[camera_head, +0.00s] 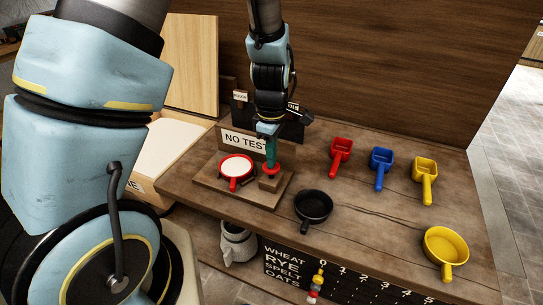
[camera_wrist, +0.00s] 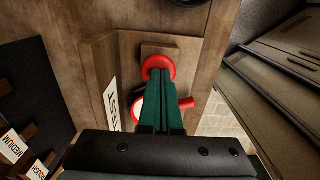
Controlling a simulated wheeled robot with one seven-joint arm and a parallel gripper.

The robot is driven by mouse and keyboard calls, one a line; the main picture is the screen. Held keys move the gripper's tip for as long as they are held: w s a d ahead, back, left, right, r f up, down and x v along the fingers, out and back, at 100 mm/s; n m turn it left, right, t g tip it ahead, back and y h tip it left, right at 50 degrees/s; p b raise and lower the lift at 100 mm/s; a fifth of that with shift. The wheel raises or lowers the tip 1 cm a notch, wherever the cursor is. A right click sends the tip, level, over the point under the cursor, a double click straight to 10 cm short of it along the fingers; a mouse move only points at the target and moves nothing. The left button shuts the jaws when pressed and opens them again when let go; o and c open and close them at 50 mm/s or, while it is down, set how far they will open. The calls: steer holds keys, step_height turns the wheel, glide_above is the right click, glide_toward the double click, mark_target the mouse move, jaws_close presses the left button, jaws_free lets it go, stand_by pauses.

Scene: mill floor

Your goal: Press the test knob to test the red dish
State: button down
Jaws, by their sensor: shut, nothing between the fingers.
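The red dish (camera_head: 237,182) has a white surface inside and sits on a wooden test board (camera_head: 210,182); its handle points toward the front. The red test knob (camera_head: 270,173) is round and stands on a small wooden block (camera_head: 268,184) just right of the dish. My gripper (camera_head: 271,164) points down with its green fingers shut and empty, tips at the knob; whether they touch it is hard to tell. In the wrist view the fingertips (camera_wrist: 158,74) overlap the red knob (camera_wrist: 157,62). The red dish (camera_wrist: 188,103) is partly hidden behind the fingers there.
A sign reading "NO TEST" (camera_head: 246,143) stands behind the dish. A black pan (camera_head: 313,206) and a yellow pan (camera_head: 445,245) sit to the right. Red (camera_head: 341,150), blue (camera_head: 380,160) and yellow (camera_head: 425,170) scoops lie farther back. A beaded scoreboard (camera_head: 350,285) hangs below the front edge.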

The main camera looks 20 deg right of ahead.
steer(key=shift+f, duration=0.1)
step_height(320, 180, down, 2)
steer(key=shift+f+b, duration=0.25)
steer(key=shift+b, duration=0.55)
steer(key=shift+s+a+f, duration=0.1)
